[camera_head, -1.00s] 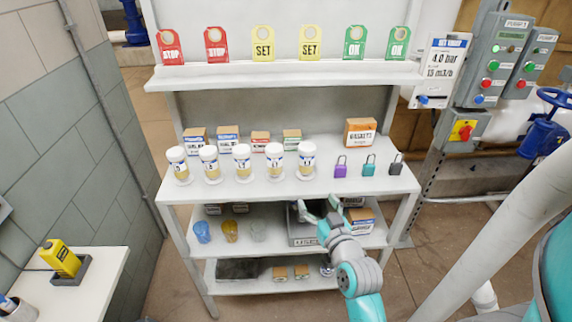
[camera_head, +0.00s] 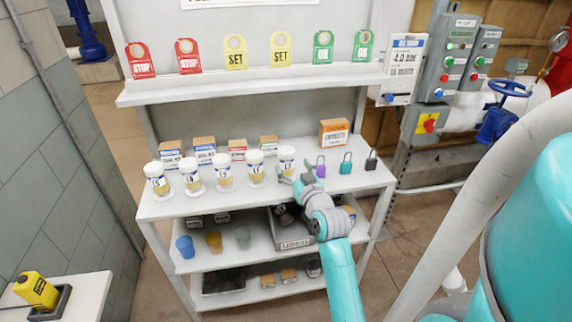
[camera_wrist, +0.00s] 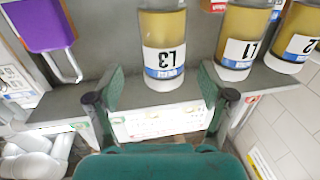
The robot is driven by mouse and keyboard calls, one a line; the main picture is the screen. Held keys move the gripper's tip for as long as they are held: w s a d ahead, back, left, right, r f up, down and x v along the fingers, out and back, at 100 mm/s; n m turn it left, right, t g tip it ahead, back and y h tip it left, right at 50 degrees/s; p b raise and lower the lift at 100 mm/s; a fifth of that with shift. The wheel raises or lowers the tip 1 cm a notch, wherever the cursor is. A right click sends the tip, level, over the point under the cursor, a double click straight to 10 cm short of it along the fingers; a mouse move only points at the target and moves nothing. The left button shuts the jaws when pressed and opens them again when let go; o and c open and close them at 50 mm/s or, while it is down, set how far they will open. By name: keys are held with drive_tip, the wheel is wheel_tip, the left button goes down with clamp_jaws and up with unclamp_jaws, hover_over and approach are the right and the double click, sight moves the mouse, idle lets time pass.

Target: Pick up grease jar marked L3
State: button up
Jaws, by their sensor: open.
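The grease jar marked L3 (camera_wrist: 163,45) shows upside down in the wrist view, with yellow grease and a white and blue label. It stands upright on the shelf top, straight ahead of my gripper (camera_wrist: 160,88), between the lines of the two fingers but beyond their tips. In the head view the jar (camera_head: 287,158) is the rightmost of the white-lidded jars. My gripper (camera_head: 293,180) there is just in front of it, at the shelf's front edge. The gripper is open and empty. Its fingers look apart from the jar.
The jar marked L1 (camera_wrist: 238,42) stands close beside L3, with more jars beyond. A purple padlock (camera_head: 320,168) stands on the other side. Small boxes and an orange-topped box (camera_head: 334,133) are behind. Below the shelf top (camera_head: 160,210) is a grey bin (camera_head: 293,243).

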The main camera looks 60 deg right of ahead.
sight(289, 164)
drive_tip(key=shift+x, duration=2.35)
drive_tip(key=shift+w+a+f, duration=0.1)
drive_tip(key=shift+a, duration=0.05)
clamp_jaws()
